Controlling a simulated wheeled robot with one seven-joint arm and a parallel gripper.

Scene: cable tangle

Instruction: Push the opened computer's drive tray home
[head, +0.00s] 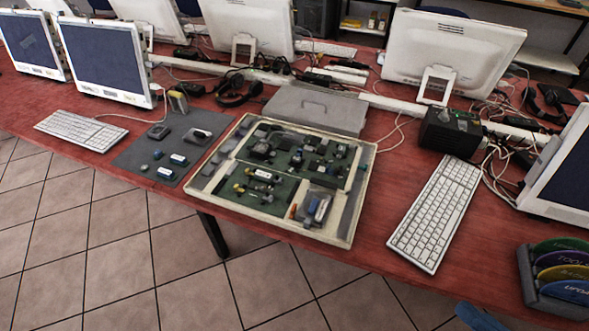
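The opened computer (345,240) lies flat on the red table, a shallow cream case with green boards and many small parts inside. A small grey tray-like part (318,207) with blue and orange pieces sits in its front right area. I cannot tell if this is the drive tray or how far in it is. A grey lid-like panel with a handle (315,108) lies just behind the case. My gripper is not in view.
A grey mat (135,158) with small parts lies left of the case. White keyboards (437,212) (82,131) flank it. A black box (450,132), cables, monitors (452,50) and a rack of coloured discs (556,275) stand around. Bare table (385,185) shows right of the case.

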